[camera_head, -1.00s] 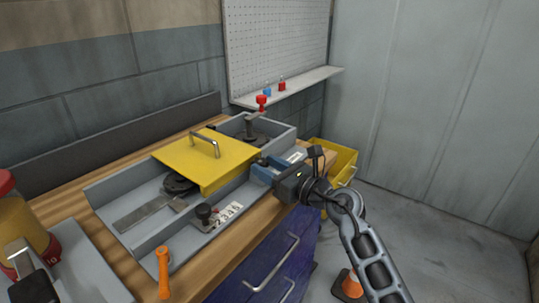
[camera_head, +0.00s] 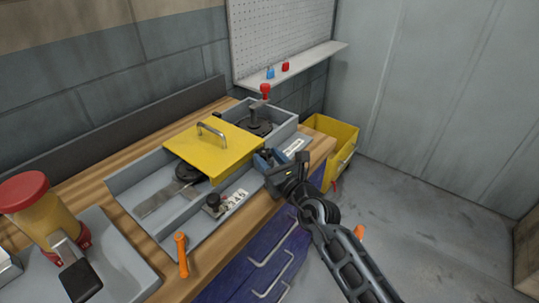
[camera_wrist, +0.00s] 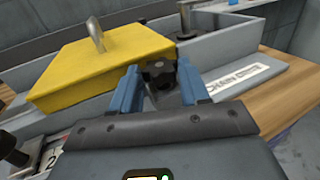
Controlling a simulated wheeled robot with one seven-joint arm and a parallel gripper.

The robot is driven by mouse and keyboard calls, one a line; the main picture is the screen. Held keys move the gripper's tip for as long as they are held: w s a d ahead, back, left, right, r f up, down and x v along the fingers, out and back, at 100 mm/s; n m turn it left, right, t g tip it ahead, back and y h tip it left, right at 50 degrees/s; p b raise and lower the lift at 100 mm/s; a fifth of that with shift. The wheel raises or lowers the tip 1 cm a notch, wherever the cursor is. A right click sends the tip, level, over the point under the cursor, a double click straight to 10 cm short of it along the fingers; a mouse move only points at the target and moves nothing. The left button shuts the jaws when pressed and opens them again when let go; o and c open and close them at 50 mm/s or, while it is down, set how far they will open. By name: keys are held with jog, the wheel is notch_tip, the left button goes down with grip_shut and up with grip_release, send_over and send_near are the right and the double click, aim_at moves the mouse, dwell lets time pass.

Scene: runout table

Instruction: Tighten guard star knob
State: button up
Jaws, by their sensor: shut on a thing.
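The black star knob (camera_wrist: 158,72) shows in the wrist view between the blue jaws of my gripper (camera_wrist: 158,78), at the front right corner of the yellow guard (camera_wrist: 105,62). My gripper (camera_head: 267,159) is shut on the knob at the tray's front wall in the head view, where the jaws hide the knob. The yellow guard (camera_head: 222,150) with its metal handle (camera_head: 212,131) lies over the middle of the grey tray (camera_head: 127,192).
A black knob (camera_head: 213,201) and a number plate (camera_head: 234,201) sit on the tray's front ledge. An orange-handled tool (camera_head: 182,255) stands at the front left. A yellow bin (camera_head: 334,140) is at the right.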

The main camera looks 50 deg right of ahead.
jog(key=shift+r, duration=0.1)
dwell(0.4)
jog(key=o, duration=1.1)
jog(key=shift+c, duration=0.2)
jog(key=v, duration=0.6)
jog(key=shift+s+b, duration=0.1)
jog(key=shift+b, duration=0.2)
jog(key=shift+v, duration=0.75)
